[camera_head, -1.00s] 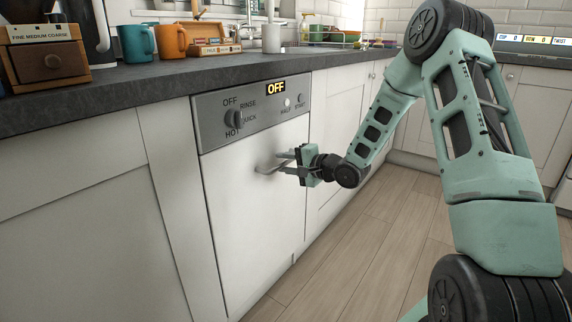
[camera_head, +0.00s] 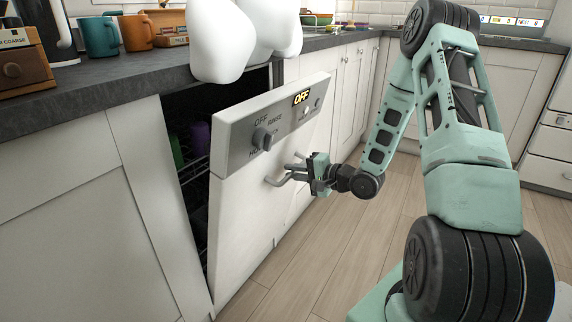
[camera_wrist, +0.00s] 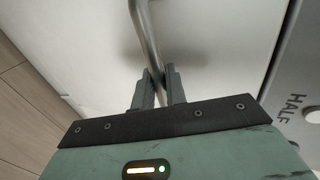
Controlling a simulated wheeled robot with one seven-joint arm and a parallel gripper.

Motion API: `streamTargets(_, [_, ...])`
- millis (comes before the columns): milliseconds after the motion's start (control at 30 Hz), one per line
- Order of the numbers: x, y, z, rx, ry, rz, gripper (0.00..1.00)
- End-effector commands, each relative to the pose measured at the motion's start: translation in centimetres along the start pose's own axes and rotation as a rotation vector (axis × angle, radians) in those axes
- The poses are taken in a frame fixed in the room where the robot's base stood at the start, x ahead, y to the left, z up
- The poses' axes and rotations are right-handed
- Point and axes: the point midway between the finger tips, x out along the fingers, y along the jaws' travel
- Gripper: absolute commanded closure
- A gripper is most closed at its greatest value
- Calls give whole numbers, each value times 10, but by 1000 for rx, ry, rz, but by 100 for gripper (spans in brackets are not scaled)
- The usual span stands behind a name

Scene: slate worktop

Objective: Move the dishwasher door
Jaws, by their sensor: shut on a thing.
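The white dishwasher door (camera_head: 245,215) is tilted partly open, its top edge swung out from the counter front. Its grey control panel (camera_head: 235,140) has a knob and a display reading OFF. A metal bar handle (camera_head: 276,181) is on the door's front below the panel. My gripper (camera_head: 296,168) is shut on the handle; in the wrist view the two fingers (camera_wrist: 158,88) close around the handle bar (camera_wrist: 145,35). Behind the door, part of the dark interior shows with a rack (camera_head: 196,165), a purple item (camera_head: 199,137) and a green item (camera_head: 177,150).
A dark worktop (camera_head: 130,80) runs above, with a teal mug (camera_head: 99,37), an orange mug (camera_head: 136,32) and a wooden grinder box (camera_head: 18,62). White steam-like puffs (camera_head: 220,40) rise over the opening. The wooden floor (camera_head: 300,265) before the door is clear.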

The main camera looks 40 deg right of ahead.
Motion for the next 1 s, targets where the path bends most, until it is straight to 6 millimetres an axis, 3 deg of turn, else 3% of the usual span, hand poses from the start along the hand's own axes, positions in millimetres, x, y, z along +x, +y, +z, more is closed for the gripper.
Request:
streamTargets(167, [0,3,1,3,-1,7,100])
streamTargets(200, [1,3,1,3,-1,6,78])
streamTargets(233, [1,2,1,2,-1,6,70])
streamTargets(267, [1,2,1,2,-1,6,68])
streamTargets(667, [-9,0,-1,2,2,3,68])
streamTargets(1000, [-80,-2,-1,4,4,5,68])
